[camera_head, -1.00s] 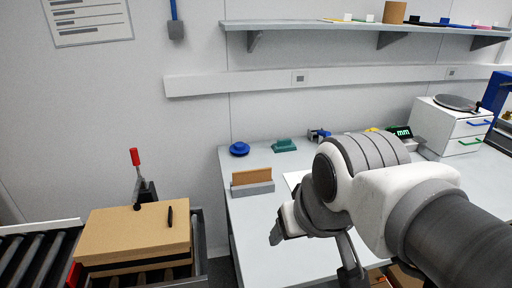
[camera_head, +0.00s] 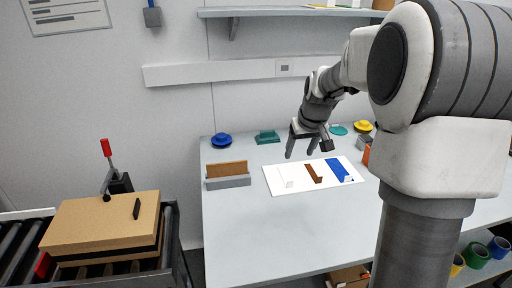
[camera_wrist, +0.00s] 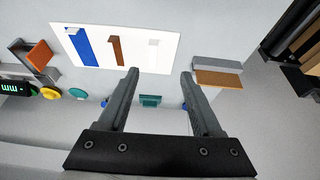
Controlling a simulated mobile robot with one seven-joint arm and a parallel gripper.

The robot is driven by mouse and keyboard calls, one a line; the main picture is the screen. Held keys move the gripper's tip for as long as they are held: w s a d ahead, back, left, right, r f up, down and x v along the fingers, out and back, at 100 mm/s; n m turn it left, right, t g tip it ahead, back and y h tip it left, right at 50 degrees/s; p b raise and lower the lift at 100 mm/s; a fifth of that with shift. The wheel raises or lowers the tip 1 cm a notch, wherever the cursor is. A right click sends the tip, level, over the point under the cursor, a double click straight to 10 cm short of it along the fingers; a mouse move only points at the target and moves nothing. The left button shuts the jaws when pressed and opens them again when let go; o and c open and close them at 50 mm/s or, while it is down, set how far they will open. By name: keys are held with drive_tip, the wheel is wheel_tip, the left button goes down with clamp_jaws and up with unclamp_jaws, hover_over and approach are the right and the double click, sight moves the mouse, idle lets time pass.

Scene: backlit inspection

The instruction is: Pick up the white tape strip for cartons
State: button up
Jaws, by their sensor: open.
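The white tape strip (camera_head: 287,181) lies on a white sheet (camera_head: 276,192) on the bench, at the sheet's left end, and is hard to make out against it. A brown strip (camera_head: 314,173) and a blue strip (camera_head: 338,170) lie to its right. In the wrist view the white strip (camera_wrist: 153,44) is faint at the sheet's right part, beyond the fingertips. My gripper (camera_head: 301,151) is open and empty, above the bench near the sheet's back edge. Its two fingers also show wide apart in the wrist view (camera_wrist: 159,74).
A grey holder with a brown card (camera_head: 228,175) stands left of the sheet. A blue round thing (camera_head: 221,140) and a teal block (camera_head: 267,137) are at the back. A carton (camera_head: 103,222) sits on rollers at left. The bench front is clear.

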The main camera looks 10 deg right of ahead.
wheel_tip(320, 180, down, 3)
drive_tip(key=w+d, duration=0.2)
drive_tip(key=w, duration=0.1)
hover_over(289, 183)
drive_tip(key=s, duration=0.2)
drive_tip(key=f, duration=1.1)
drive_tip(key=shift+s+d, duration=0.15)
drive_tip(key=shift+d, duration=0.15)
drive_tip(key=shift+x, duration=2.7)
drive_tip(key=shift+a, duration=0.1)
clamp_jaws()
